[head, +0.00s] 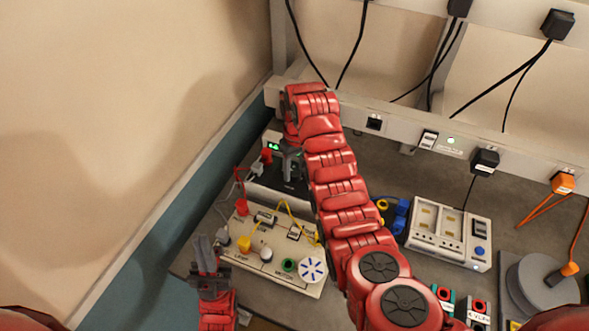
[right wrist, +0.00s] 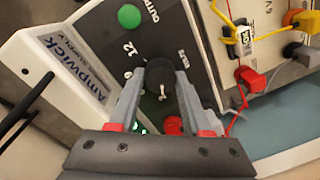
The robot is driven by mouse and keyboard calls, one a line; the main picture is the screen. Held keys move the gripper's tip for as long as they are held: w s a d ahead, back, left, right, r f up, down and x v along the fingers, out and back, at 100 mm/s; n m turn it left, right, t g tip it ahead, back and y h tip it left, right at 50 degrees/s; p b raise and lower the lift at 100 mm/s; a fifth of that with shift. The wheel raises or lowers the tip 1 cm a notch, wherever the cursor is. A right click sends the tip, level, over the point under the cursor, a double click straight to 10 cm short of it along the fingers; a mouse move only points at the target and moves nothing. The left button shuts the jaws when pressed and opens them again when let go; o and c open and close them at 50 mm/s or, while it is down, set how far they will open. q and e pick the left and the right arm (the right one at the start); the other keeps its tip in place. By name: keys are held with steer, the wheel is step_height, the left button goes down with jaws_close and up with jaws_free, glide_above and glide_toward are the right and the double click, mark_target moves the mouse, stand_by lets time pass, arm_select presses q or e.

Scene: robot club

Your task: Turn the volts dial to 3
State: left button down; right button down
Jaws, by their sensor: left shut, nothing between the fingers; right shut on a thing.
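The power supply (head: 266,184) is a dark box with a small green display, at the back left of the bench in the head view. In the right wrist view its dark panel (right wrist: 198,42) carries the black volts dial (right wrist: 160,92), with a printed 12 and other numbers around it. A white mark shows on the dial, but I cannot tell which number it points to. My right gripper (head: 289,158) is shut on the dial, one finger on each side; it also shows in the right wrist view (right wrist: 166,82). My left gripper (head: 205,243) is shut and empty near the bench's left edge.
A green output button (right wrist: 129,16) and a red part (right wrist: 173,125) are close to the dial. A cream circuit board (head: 262,254) with yellow and red leads lies in front of the supply. A white module (head: 449,234) stands right of my arm.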

mark_target(295, 171)
steer(key=shift+c, duration=1.8)
jaws_free()
step_height(295, 171, up, 7)
steer(key=p, duration=0.4)
steer(key=shift+w+r, duration=0.1)
steer(key=shift+w, duration=0.05)
step_height(295, 171, up, 10)
steer(key=b, duration=0.2)
steer(key=shift+w+d, duration=0.15)
steer(key=shift+d, duration=0.25)
steer(key=shift+r, duration=0.1)
